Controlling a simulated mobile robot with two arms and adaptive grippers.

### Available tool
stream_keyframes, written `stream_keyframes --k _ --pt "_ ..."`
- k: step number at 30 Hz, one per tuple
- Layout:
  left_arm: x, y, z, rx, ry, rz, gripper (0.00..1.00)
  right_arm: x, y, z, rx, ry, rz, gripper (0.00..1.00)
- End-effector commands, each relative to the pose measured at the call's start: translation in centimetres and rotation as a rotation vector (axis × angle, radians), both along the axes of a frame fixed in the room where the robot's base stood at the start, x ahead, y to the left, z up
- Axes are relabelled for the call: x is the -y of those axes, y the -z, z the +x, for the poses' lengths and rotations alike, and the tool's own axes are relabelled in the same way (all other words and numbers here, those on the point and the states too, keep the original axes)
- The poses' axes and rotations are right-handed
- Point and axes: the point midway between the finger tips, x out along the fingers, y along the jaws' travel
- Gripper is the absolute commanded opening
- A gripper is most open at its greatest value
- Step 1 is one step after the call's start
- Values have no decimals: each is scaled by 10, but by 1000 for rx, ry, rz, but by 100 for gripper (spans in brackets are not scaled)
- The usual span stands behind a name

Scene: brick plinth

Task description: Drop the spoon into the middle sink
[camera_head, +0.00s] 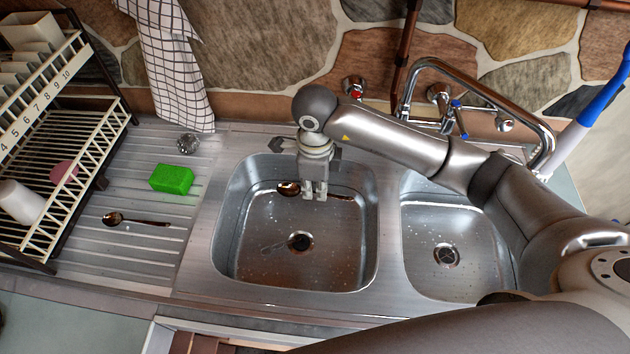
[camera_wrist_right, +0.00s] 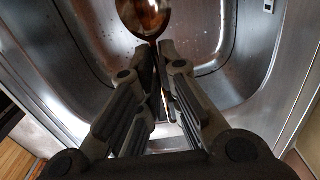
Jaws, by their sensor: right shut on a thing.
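A spoon (camera_head: 288,188) with a brownish bowl is held crosswise in my right gripper (camera_head: 315,194), above the larger basin (camera_head: 228,230) in the middle of the counter. Its bowl points left and its handle sticks out to the right of the fingers. In the right wrist view the spoon bowl (camera_wrist_right: 147,16) shows just beyond the closed fingers (camera_wrist_right: 160,50). A dark spoon-like shadow lies on the basin floor near the drain (camera_head: 299,241), apart from the spoon. My left gripper is not in view.
A second spoon (camera_head: 135,219) and a green sponge (camera_head: 171,179) lie on the ribbed drainboard. A dish rack (camera_head: 85,135) stands at the left. A smaller basin (camera_head: 480,270) is to the right, with the tap (camera_head: 480,88) behind.

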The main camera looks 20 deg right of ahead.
Motion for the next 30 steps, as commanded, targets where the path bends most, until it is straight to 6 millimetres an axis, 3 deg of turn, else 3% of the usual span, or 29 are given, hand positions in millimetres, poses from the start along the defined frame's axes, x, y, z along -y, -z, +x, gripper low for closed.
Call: stream_keyframes --k 9,10,15,25,30 --pt "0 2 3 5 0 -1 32 0 4 0 0 0 1 0" --pt "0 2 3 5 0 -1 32 0 4 0 0 0 1 10" --pt "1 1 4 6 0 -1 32 0 4 0 0 0 1 31" --pt "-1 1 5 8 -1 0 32 0 2 0 1 0 1 31" --pt "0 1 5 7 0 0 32 0 -18 1 5 0 2 31"
